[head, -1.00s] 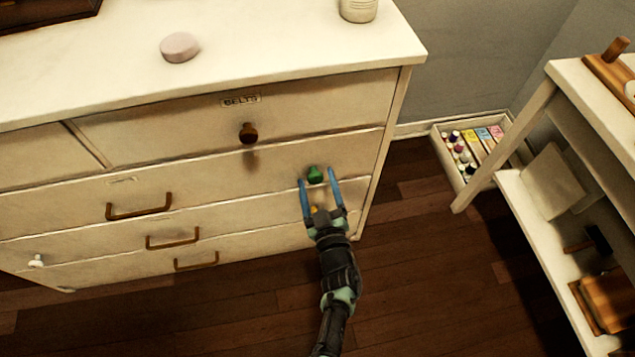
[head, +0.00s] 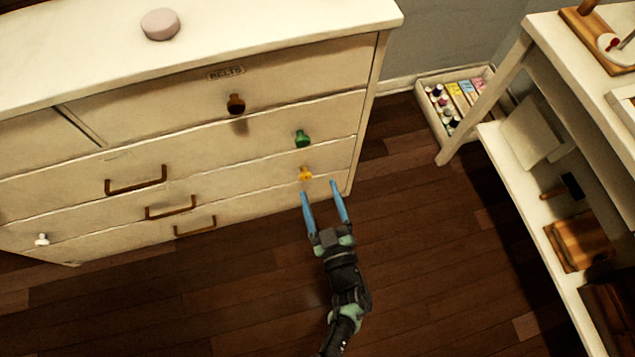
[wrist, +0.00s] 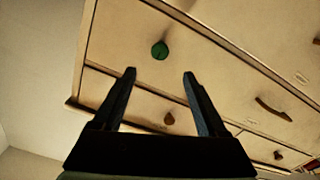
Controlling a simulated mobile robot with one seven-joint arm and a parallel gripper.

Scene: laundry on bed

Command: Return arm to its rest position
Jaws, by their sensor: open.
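My gripper (head: 323,190) is open and empty in the head view, with its two blue fingers pointing at the lower right front of the white dresser (head: 60,165). The fingertips are just below the yellow knob (head: 305,173) in that view. The green knob (head: 302,138) is higher up, on the drawer above. In the wrist view, the open fingers of my gripper (wrist: 160,72) point toward the dresser front, and the green knob (wrist: 159,50) shows beyond and between them. Nothing is held.
A white shelf unit (head: 528,50) stands at the right. A shallow box (head: 425,112) of bottles sits on the floor between it and the dresser. A pink round object (head: 160,24) lies on the dresser top. The wooden floor (head: 240,300) in front is clear.

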